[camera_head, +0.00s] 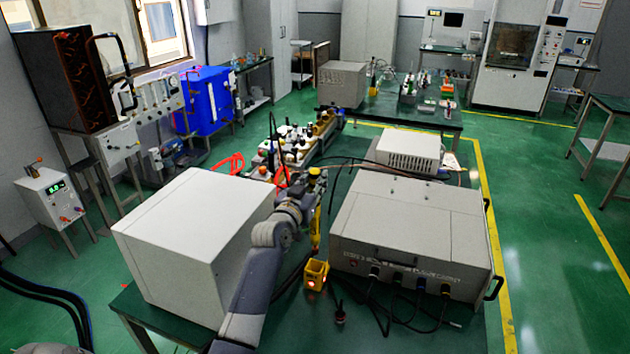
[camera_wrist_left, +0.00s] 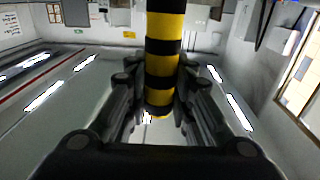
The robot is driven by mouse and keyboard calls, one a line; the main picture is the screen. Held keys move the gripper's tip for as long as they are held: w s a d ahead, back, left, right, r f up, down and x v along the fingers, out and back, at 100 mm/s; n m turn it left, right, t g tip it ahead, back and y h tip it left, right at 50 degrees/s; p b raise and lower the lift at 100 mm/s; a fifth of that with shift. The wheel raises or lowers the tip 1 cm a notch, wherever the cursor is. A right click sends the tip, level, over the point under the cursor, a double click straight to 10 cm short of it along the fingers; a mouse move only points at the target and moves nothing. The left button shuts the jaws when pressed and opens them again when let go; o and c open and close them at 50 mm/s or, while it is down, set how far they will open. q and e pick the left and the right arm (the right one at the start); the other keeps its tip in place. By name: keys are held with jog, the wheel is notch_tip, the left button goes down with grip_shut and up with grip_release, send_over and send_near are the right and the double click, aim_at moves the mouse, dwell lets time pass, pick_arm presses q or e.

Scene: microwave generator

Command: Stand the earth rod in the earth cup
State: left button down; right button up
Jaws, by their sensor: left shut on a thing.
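The earth rod, with yellow and black bands, runs through the left wrist view (camera_wrist_left: 165,45) between my left gripper's fingers (camera_wrist_left: 160,95). My left gripper (camera_head: 314,183) is shut on the rod. In the head view the rod's yellow lower part (camera_head: 316,228) hangs roughly upright below the gripper. The earth cup is a small yellow square holder (camera_head: 316,274) on the green bench, with a light glowing on its front. The rod's lower end shows just above the cup's back rim in the picture; I cannot tell its depth relative to the opening. My right gripper is not in view.
A large white box (camera_head: 195,240) stands left of my left arm. A grey power unit (camera_head: 410,235) with front cables stands close on the right. A small dark knob-like object (camera_head: 340,313) is near the cup.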

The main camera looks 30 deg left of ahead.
pick_arm(q)
notch_tip(320, 180, down, 2)
jog(key=b, duration=0.6)
send_over(313, 223)
jog(key=w, duration=0.1)
notch_tip(313, 223, down, 6)
jog(key=shift+w+a+f+b, duration=0.1)
jog(key=shift+w+f+b, duration=0.05)
jog(key=shift+f+b, duration=1.6)
jog(key=shift+f, duration=0.35)
jog(key=shift+f, duration=0.5)
jog(key=c, duration=1.3)
grip_release()
